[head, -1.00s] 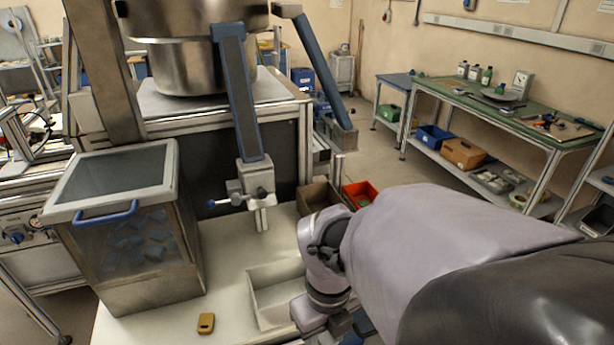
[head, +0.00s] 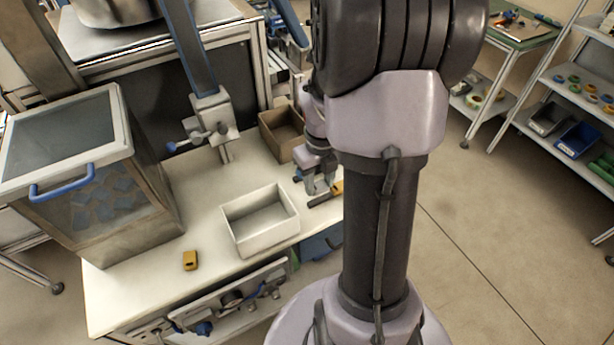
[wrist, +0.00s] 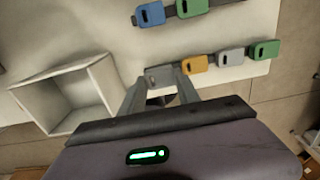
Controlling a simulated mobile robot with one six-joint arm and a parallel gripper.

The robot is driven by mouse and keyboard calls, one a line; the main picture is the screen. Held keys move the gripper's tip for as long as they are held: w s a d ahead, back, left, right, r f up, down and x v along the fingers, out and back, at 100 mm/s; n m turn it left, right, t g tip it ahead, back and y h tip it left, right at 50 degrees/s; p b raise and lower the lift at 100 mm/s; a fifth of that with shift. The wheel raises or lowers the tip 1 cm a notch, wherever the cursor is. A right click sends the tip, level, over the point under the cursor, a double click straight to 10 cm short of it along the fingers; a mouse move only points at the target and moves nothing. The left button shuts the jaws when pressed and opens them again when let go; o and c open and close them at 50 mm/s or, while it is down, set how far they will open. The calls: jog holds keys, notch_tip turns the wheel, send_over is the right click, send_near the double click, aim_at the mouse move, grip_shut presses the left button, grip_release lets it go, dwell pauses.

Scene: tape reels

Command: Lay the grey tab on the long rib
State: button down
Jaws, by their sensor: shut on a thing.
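My gripper (wrist: 163,86) is shut on a grey tab (wrist: 158,73), which shows between its fingertips in the wrist view. The held tab is over or at the left end of a dark rib (wrist: 205,61). On that rib, to its right, are a yellow tab (wrist: 194,63), another grey tab (wrist: 230,56) and a green tab (wrist: 263,50). I cannot tell whether the held tab touches the rib. A second dark rib (wrist: 171,12), cut off by the picture top, carries a blue tab (wrist: 150,14) and a green tab (wrist: 192,7). In the head view my gripper (head: 320,187) is low over the bench.
An empty white tray (head: 235,236) stands left of my gripper. A brown box (head: 268,128) is behind. A loose yellow tab (head: 190,261) lies near the bench front. A lidded bin (head: 160,205) and a clamp (head: 210,125) on a post are further left.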

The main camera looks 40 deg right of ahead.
aim_at(319, 187)
notch_tip(319, 187, down, 3)
jog(key=shift+s+f+b, duration=0.1)
jog(key=shift+f+b, duration=0.05)
jog(key=shift+b, duration=0.3)
jog(key=shift+a+f, duration=0.1)
jog(key=shift+f, duration=0.15)
jog(key=c, duration=1.2)
grip_release()
jog(key=shift+o, duration=0.2)
